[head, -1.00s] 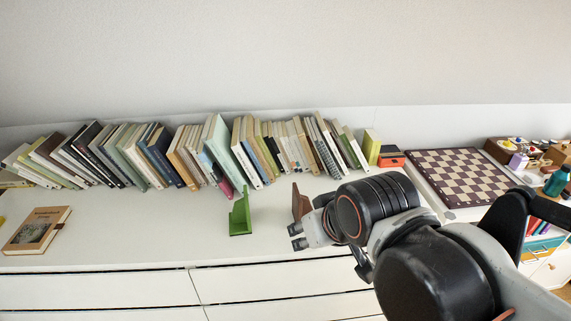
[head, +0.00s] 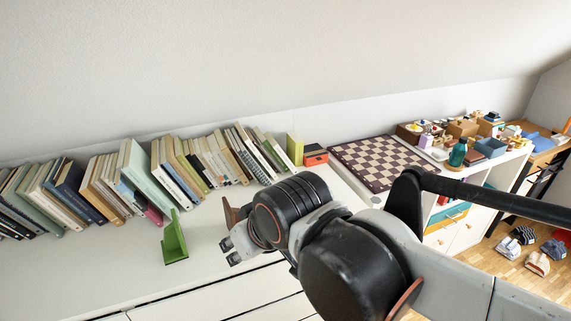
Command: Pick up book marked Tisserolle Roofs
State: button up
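I cannot pick out a book with the title Tisserolle Roofs; the spines in the row of books (head: 135,180) are too small to read. The books lean along the back of the white cabinet top. My gripper (head: 229,251) is above the cabinet's front part, right of a green bookend (head: 175,242). Its two dark fingertips look apart, with nothing seen between them. A brown upright piece (head: 230,213) shows just behind it; my arm hides part of it.
A chessboard (head: 380,162) lies on the cabinet top at right, beside a small orange and black box (head: 314,154). A teal bottle (head: 457,152) and several small boxes stand farther right. The cabinet top (head: 95,275) left of the green bookend is bare in front of the books.

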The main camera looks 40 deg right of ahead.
aim_at(137, 164)
jog(key=j+z, duration=0.15)
jog(key=z, duration=0.55)
jog(key=k+j+z, duration=0.3)
jog(key=j, duration=0.2)
jog(key=k+j+z, duration=0.15)
jog(key=j+z, duration=0.15)
jog(key=j, duration=0.2)
jog(key=k+j+z, duration=0.3)
jog(key=k+j, duration=0.3)
jog(key=j, duration=0.15)
jog(key=k+j, duration=0.35)
jog(key=i+j+z, duration=0.05)
